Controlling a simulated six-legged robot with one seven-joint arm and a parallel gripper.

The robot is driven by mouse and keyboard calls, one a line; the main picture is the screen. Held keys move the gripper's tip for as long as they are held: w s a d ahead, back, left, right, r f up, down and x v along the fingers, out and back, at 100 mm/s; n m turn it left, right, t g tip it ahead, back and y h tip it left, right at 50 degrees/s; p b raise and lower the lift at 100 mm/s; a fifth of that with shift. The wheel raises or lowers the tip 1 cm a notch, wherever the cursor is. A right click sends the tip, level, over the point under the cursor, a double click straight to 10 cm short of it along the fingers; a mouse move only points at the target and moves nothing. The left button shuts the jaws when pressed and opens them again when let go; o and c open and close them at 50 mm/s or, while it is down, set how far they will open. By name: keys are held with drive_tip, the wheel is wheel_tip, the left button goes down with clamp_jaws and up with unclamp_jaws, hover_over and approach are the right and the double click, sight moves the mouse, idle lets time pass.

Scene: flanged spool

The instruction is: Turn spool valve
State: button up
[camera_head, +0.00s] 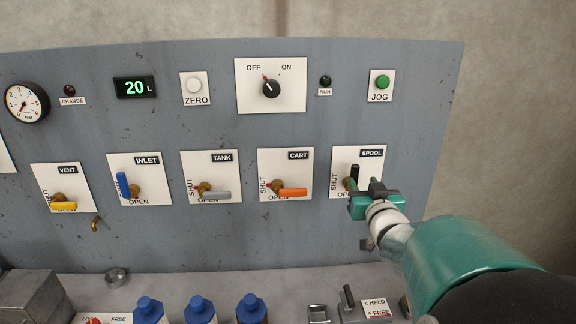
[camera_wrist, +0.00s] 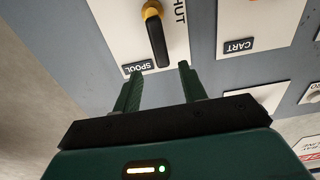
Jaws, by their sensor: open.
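The spool valve has a black lever (camera_head: 354,178) on a white plate labelled SPOOL (camera_head: 342,160) at the right of the grey panel. The lever points up in the head view, away from the OPEN mark below. In the wrist view the black lever (camera_wrist: 158,42) hangs from a brass hub (camera_wrist: 151,10), its free end toward my gripper. My gripper (camera_wrist: 158,70) is open, its two green fingers either side of the line of the lever, near its free end. In the head view my gripper (camera_head: 370,188) partly covers the lower plate.
To the left are the CART valve with an orange lever (camera_head: 292,192), TANK with a grey lever (camera_head: 214,195), INLET with a blue lever (camera_head: 123,186) and VENT with a yellow lever (camera_head: 63,206). Blue-capped bottles (camera_head: 200,308) and a HELD/FREE switch (camera_head: 348,297) stand on the ledge below.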

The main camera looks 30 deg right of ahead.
sight(356, 173)
drive_tip(key=x, duration=0.7)
drive_tip(key=shift+w, duration=0.25)
clamp_jaws()
